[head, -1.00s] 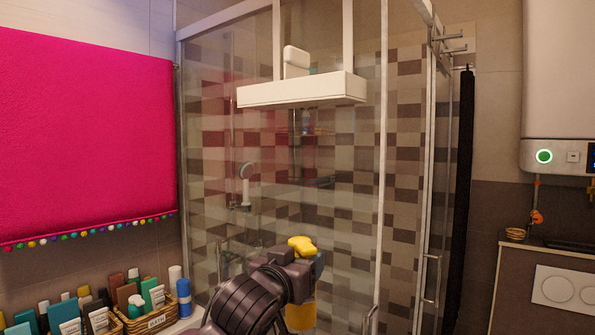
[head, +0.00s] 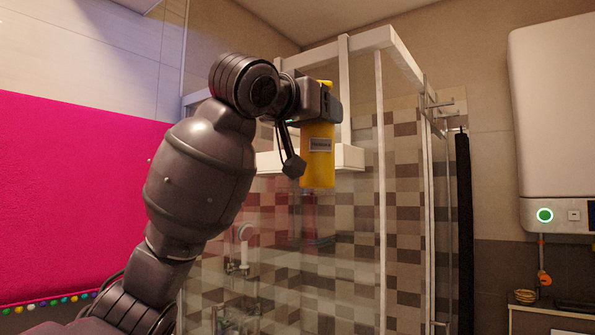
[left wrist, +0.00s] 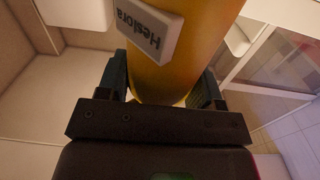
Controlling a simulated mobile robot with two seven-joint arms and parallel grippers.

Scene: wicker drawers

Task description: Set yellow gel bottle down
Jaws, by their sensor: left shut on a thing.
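The yellow gel bottle (head: 318,160) is upright in the head view, with a pale label on its front. My left gripper (head: 322,108) is shut around its upper part and holds it up in the air. In the picture the bottle overlaps the white shelf (head: 350,157) in the shower; I cannot tell how far apart they are. In the left wrist view the bottle (left wrist: 184,45) is between the two fingers (left wrist: 165,88), with its label partly readable. My right gripper is not in view.
A glass shower enclosure with a white frame (head: 380,200) stands behind the bottle. A pink towel (head: 70,200) hangs at the left. A white boiler (head: 555,120) is on the right wall. A shower head (head: 244,232) shows below the shelf.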

